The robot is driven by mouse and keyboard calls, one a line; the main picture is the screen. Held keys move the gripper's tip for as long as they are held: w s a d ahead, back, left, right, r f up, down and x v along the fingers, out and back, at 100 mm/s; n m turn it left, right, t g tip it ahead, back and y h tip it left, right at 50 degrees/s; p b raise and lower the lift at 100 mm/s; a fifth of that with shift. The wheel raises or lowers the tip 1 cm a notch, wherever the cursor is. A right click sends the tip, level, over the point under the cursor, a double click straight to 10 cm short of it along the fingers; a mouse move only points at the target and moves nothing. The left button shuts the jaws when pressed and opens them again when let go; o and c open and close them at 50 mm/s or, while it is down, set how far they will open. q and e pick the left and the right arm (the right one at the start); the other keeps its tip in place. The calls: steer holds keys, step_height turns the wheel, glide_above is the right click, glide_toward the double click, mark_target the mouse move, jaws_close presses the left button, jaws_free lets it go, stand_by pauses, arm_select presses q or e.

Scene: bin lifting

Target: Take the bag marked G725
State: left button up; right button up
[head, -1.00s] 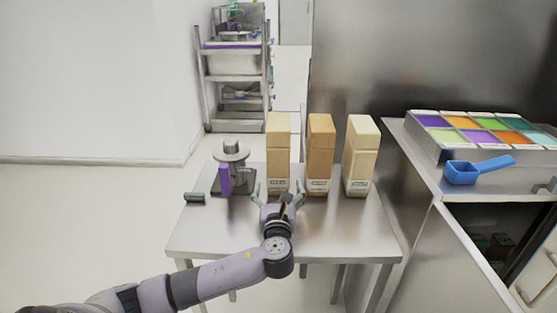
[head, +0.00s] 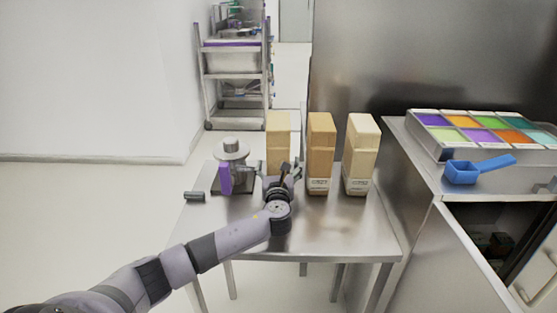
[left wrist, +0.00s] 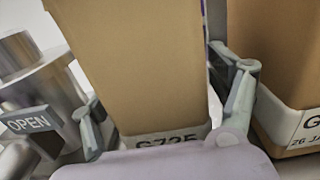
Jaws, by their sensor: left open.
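Three tall tan bags stand upright in a row on a steel table (head: 335,235). The left bag (head: 279,130) fills the middle of the left wrist view (left wrist: 135,60), where its partly covered label seems to read G725. My left gripper (head: 271,170) is open at the lower part of this bag, one finger on each side of it in the left wrist view (left wrist: 160,85). I cannot tell whether the fingers touch it. The middle bag (head: 320,145) stands close beside the right finger. The right bag (head: 360,150) stands apart. My right gripper is not in view.
A metal device (head: 232,155) with a purple block (head: 225,178) stands left of the bags; an OPEN sign (left wrist: 28,122) shows there in the left wrist view. A blue scoop (head: 478,170) and a tray of coloured compartments (head: 440,140) are on the right counter. The table front is clear.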

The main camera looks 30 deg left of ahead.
arm_select(q)
steer(key=c, duration=1.5)
steer(key=shift+r, duration=0.2)
